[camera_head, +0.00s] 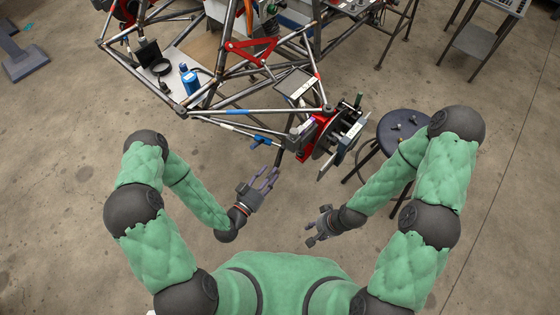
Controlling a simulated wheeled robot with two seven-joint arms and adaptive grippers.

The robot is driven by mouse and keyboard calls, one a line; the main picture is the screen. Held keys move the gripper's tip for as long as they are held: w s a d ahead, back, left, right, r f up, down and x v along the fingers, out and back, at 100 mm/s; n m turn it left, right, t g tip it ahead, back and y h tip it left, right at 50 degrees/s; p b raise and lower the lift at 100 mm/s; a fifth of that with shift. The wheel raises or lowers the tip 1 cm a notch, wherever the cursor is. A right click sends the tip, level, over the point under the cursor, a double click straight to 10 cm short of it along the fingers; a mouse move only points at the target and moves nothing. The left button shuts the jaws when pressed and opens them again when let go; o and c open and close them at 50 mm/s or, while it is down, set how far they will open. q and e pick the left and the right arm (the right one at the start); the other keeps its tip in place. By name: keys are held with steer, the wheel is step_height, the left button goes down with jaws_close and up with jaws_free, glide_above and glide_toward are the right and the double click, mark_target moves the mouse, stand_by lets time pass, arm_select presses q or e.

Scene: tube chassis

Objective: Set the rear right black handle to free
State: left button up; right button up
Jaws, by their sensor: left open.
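The tube chassis (232,113) stands ahead of me on the floor. A red bracket with a dark disc (324,138) sits at its near right corner, with black and grey clamp-like parts around it. A small dark upright piece (358,101) stands there; I cannot tell whether it is the rear right black handle, or how that handle is set. My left gripper (268,180) is open and empty, with its fingers pointing up toward the chassis corner, apart from it. My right gripper (311,229) hangs low, nearer my body, with nothing visible in it; its jaw state is unclear.
A dark round stool (402,130) with small items on it stands right of the chassis corner, close to my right arm. A blue bottle (189,80) stands on a panel in the chassis. A grey cart (476,40) is at the upper right. The floor before me is clear.

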mark_target(279, 162)
arm_select(q)
steer(key=shift+b+x, duration=0.7)
steer(key=shift+x, duration=2.7)
steer(key=shift+c, duration=0.3)
jaws_close()
